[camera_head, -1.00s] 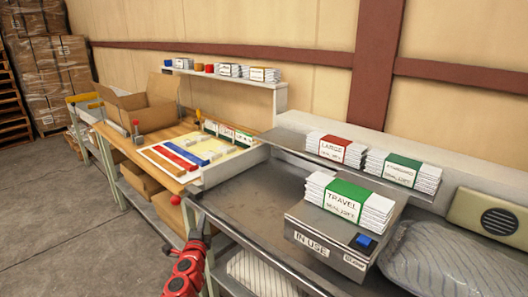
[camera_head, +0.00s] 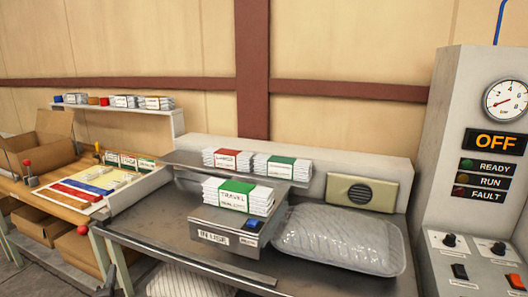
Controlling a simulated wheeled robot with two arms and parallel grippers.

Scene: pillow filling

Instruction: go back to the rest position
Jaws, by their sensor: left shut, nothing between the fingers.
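My left gripper (camera_head: 109,278) shows only as a small dark shape at the bottom left edge, in front of the steel bench's front edge. It is shut and empty, and most of its arm is out of view. My right gripper is not in view. The steel bench (camera_head: 160,232) holds a grey scale (camera_head: 212,236) marked IN USE. A stack of white packets with a green TRAVEL band (camera_head: 237,196) lies on the scale. A clear plastic-wrapped pillow (camera_head: 340,240) lies to the right of it.
A shelf (camera_head: 190,160) behind carries packets with a red band (camera_head: 228,159) and a green band (camera_head: 281,166). A grey control cabinet (camera_head: 445,190) with a gauge and an OFF display stands at right. A wooden table (camera_head: 45,226) with coloured strips and cardboard boxes is at left.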

